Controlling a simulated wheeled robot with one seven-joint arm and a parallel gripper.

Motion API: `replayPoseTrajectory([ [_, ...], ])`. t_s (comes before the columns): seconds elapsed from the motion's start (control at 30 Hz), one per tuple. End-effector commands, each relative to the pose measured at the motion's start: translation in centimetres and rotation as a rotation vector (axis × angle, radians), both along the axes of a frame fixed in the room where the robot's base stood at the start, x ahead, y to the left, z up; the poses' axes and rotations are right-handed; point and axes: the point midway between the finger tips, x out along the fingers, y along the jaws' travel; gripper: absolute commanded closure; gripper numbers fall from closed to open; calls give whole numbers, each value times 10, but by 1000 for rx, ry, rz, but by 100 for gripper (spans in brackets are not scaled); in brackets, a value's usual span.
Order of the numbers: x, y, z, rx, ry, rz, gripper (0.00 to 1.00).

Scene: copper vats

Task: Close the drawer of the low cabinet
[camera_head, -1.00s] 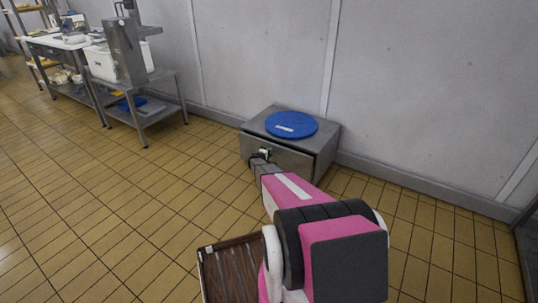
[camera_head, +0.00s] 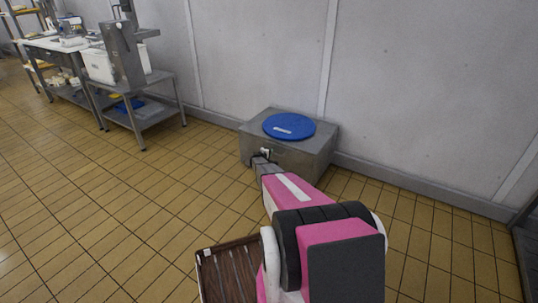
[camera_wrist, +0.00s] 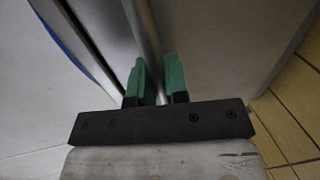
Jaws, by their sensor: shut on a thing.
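The low cabinet (camera_head: 321,150) is a grey metal box standing on the floor against the wall. Its drawer (camera_head: 290,160) faces me, and its front looks about flush with the cabinet body in the head view. My gripper (camera_head: 261,156) is at the left part of the drawer front. In the wrist view my gripper's green fingers (camera_wrist: 159,82) are shut on the drawer handle (camera_wrist: 146,30), a thin grey bar between them. A dark line shows beside the drawer front in that view. My arm hides part of the cabinet's lower front.
A round blue lid (camera_head: 289,126) lies on top of the cabinet. A steel table (camera_head: 150,118) with a machine stands to the left along the wall (camera_head: 260,50). The tiled floor (camera_head: 120,210) left of the cabinet is clear.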

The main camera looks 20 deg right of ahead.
Motion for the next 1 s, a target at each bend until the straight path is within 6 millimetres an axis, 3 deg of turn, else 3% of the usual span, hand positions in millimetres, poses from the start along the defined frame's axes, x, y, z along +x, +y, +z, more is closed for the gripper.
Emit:
replayPoseTrajectory([
  [0.03, 4, -3, 0, -1, -1, 1, 100],
  [0.07, 4, -3, 0, -1, -1, 1, 76],
  [0.1, 4, -3, 0, -1, -1, 1, 63],
  [0.13, 4, -3, 0, -1, -1, 1, 60],
  [0.57, -3, 5, 2, -1, 0, 1, 60],
  [1.0, -47, 59, 17, -1, 0, 1, 60],
])
